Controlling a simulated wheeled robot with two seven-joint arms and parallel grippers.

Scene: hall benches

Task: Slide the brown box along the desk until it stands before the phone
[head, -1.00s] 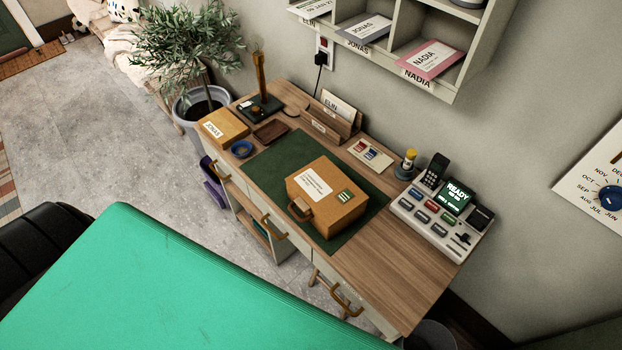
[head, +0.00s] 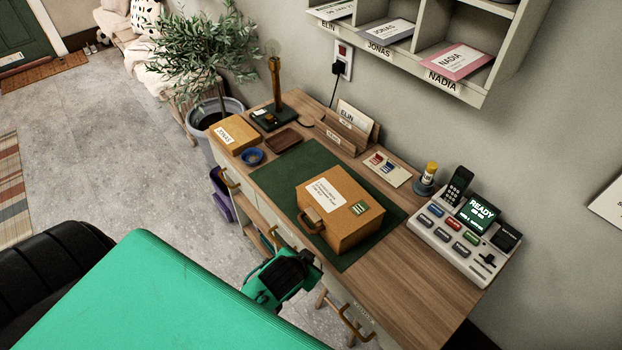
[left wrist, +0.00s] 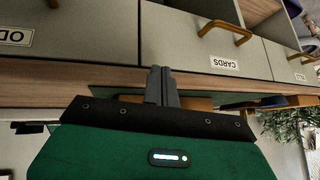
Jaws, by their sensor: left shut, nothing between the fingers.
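The brown box (head: 357,229) stands on the green desk mat (head: 281,173), with a white label and a green sticker on top and a handle on its front-left side. The phone (head: 459,186), a dark handset, stands upright at the back left of the grey console, right of the box. My left gripper (head: 304,260) is in front of the desk's front edge, before the drawers and apart from the box. In the left wrist view, its two fingers (left wrist: 161,86) are shut together and empty, close to the desk edge. My right gripper is not in view.
The console (head: 453,245) with a lit READY screen fills the back right. Bare desk (head: 411,281) lies right of the mat. Drawer handles (head: 356,324) stick out along the front.

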